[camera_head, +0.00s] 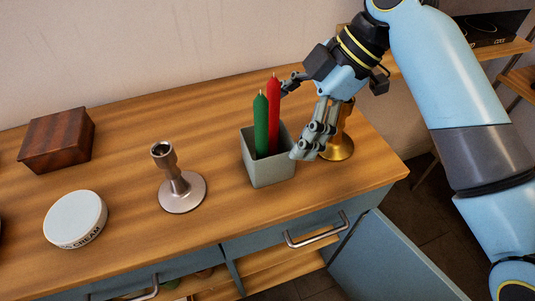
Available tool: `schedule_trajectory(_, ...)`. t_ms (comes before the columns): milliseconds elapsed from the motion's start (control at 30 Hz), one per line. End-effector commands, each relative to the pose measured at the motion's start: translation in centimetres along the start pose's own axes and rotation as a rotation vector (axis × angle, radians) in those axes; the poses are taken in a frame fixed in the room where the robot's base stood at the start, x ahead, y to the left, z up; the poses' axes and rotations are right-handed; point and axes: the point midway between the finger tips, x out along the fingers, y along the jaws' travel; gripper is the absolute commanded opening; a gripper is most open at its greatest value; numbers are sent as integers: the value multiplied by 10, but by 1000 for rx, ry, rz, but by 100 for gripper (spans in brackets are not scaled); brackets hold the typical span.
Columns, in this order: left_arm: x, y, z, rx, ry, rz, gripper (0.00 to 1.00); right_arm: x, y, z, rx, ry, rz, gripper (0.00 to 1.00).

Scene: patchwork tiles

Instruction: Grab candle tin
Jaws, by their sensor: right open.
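The candle tin (268,172) is a square grey-green container on the wooden cabinet top. A green candle (261,125) and a red candle (273,110) stand upright in it. My right gripper (293,120) comes down from the upper right and is open. One finger is up behind the red candle, and the other is at the tin's right side, overlapping its right edge. I cannot tell whether a finger touches the tin. My left gripper is not in view.
A brass candlestick (340,149) stands right of the tin, partly hidden by my right gripper. A silver candlestick (181,191) stands to its left. A white round cream container (76,219) and a dark wooden box (57,140) are farther left. A blue door (385,262) hangs open below.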

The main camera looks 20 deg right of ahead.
Motion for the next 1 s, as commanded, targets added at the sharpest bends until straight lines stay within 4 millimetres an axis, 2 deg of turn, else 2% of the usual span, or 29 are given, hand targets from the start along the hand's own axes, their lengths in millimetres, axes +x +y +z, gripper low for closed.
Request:
schedule_trajectory(300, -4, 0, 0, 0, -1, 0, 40, 45, 2, -5, 3, 1, -1, 100)
schedule_trajectory(600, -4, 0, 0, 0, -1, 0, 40, 49, 2, -4, 2, -1, 1, 99)
schedule_trajectory(1000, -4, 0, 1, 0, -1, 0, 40, 49, 2, -4, 2, -1, 0, 46)
